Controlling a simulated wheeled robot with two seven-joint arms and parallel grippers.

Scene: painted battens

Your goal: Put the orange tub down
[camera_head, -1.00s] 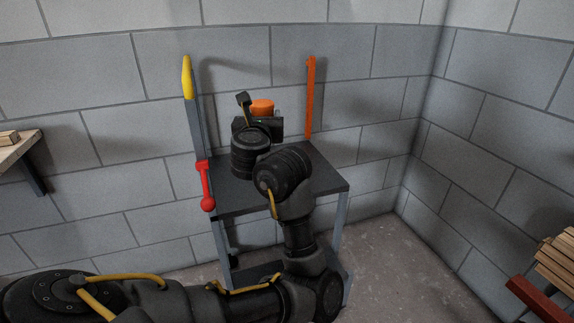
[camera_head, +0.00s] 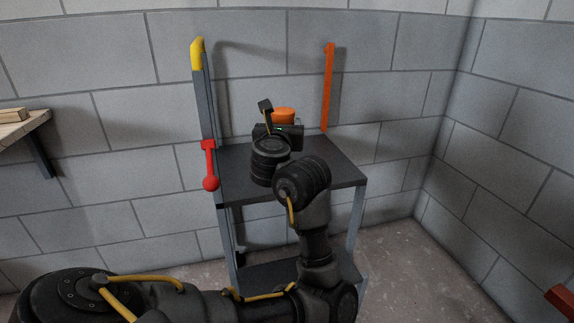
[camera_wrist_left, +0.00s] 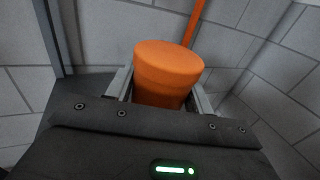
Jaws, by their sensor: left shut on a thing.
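The orange tub (camera_head: 284,114) shows just beyond my left gripper in the head view, over the far part of the dark shelf top (camera_head: 328,172). In the left wrist view the tub (camera_wrist_left: 167,72) stands upright between the two fingers of my left gripper (camera_wrist_left: 162,92), which is shut on it. The tub's lower part is hidden by the gripper, so I cannot tell whether it touches the shelf. My right gripper is not in view.
A yellow-topped post (camera_head: 198,56) rises at the shelf's left and an orange post (camera_head: 328,88) at its back right. A red lever with a ball end (camera_head: 210,170) is on the left side. A wooden ledge (camera_head: 22,128) is far left. The shelf's right front is clear.

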